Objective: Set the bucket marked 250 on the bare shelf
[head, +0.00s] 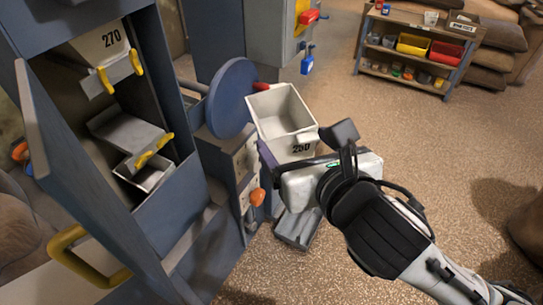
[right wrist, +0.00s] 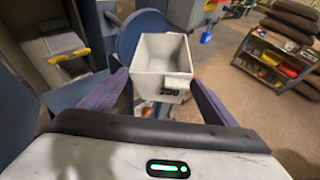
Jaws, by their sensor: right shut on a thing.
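The pale bucket marked 250 (head: 283,112) is in the middle of the head view, roughly upright and empty inside. My right gripper (head: 305,146) is shut on it from the near side, partly hiding its front. In the right wrist view the bucket (right wrist: 162,55) sits between the two purple fingers, its label partly visible. The bare shelf (head: 122,130), a grey plate with a yellow clip, is inside the blue cabinet at left, below the bucket marked 270 (head: 103,42). The held bucket is outside the cabinet, to the right of that shelf. My left gripper is not in view.
The blue cabinet door (head: 75,165) stands open at the near left, with a yellow handle (head: 85,258). A blue disc (head: 232,98) and a control box with an orange knob (head: 257,197) stand between cabinet and bucket. A cart (head: 420,45) is far right; open floor lies before it.

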